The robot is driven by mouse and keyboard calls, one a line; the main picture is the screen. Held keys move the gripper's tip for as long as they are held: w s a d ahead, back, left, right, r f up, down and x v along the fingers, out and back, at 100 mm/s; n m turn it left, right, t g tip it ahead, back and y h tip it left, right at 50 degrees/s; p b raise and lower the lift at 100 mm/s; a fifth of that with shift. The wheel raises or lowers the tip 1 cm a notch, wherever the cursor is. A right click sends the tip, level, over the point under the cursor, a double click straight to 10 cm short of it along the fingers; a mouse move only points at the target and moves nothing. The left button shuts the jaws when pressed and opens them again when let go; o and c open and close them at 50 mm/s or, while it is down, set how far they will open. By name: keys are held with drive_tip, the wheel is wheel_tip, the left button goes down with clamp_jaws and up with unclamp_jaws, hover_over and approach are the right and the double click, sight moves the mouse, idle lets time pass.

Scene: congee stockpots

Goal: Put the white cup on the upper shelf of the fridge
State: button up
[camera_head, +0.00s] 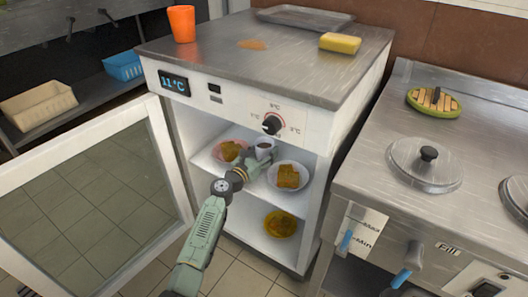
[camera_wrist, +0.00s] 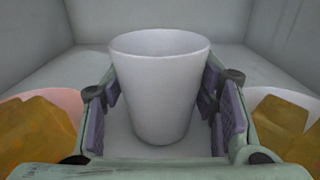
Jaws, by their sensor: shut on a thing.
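The white cup (camera_wrist: 158,95) stands upright between the two finger pads of my gripper (camera_wrist: 165,115) in the wrist view. My gripper is shut on it. In the head view the cup (camera_head: 264,149) is inside the fridge (camera_head: 315,195), at the upper shelf (camera_head: 262,192), between two plates of food. My gripper (camera_head: 258,165) reaches in through the open front. The glass fridge door (camera_head: 92,195) is swung open to the left. I cannot tell whether the cup's base touches the shelf.
A pink plate with food (camera_head: 230,151) and a white plate with food (camera_head: 289,176) flank the cup closely. A yellow plate (camera_head: 281,224) is on the lower level. An orange cup (camera_head: 181,24) and a yellow sponge (camera_head: 340,43) stand on the fridge top.

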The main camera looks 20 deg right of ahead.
drive_tip(key=shift+f, duration=0.2)
drive_tip(key=o, duration=1.3)
drive_tip(key=shift+r, duration=0.15)
drive_tip(key=shift+a+r, duration=0.1)
drive_tip(key=p+v, duration=0.1)
drive_tip(key=v, duration=1)
drive_tip(key=shift+s+a, duration=0.3)
